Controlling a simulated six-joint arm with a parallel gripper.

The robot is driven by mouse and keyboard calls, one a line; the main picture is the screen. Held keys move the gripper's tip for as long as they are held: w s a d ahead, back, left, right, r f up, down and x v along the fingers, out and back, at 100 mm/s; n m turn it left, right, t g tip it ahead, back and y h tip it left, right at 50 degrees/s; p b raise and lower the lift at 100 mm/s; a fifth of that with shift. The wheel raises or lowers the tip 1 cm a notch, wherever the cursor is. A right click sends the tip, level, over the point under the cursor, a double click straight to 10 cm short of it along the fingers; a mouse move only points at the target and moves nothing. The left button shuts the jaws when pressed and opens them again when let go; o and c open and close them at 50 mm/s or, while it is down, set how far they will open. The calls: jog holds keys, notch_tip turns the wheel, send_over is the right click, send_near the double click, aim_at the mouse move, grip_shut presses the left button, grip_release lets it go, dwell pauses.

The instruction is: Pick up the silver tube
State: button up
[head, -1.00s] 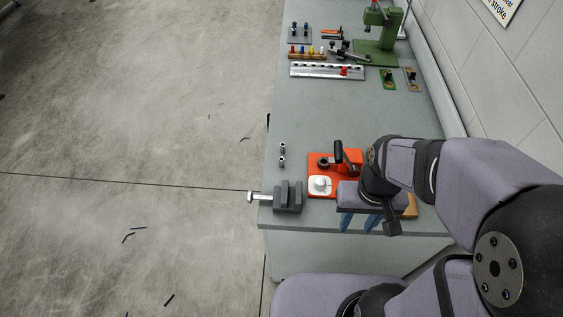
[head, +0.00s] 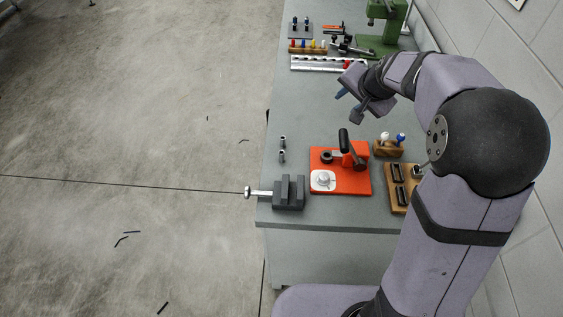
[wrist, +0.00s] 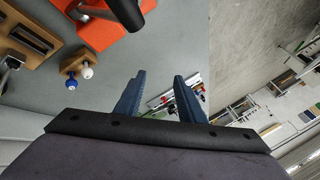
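Two small silver tube-like pieces, one (head: 282,140) just beyond the other (head: 282,156), stand on the grey bench left of the orange fixture in the head view. They are too small to tell apart by detail, and I cannot make them out in the wrist view. My gripper (head: 346,107) hangs over the bench, beyond the orange fixture and to the right of the silver pieces. In the wrist view its two blue fingers (wrist: 160,76) are spread apart with nothing between them.
The orange fixture (head: 355,182) with a black lever stands mid-bench. A grey vise (head: 289,194) sits at the near left corner. A wooden block (head: 387,151) with blue and white knobs and a slotted wooden tray (head: 402,203) are right. A white rail (head: 312,63) lies farther back; bench between is clear.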

jog(key=s+a+f+n+g, duration=0.2)
jog(key=a+f+n, duration=0.45)
jog(key=a, duration=0.25)
jog(key=n+g, duration=0.3)
jog(key=n, duration=0.5)
send_near(281, 152)
jog(key=x, duration=0.2)
jog(key=shift+m, duration=0.25)
jog(key=shift+s+p+x, duration=0.1)
jog(key=shift+p+x, duration=0.65)
jog(key=shift+x, duration=1.05)
jog(key=shift+s+p+x, duration=0.15)
jog(key=shift+p+x, duration=0.6)
jog(key=shift+x, duration=1.1)
grip_shut()
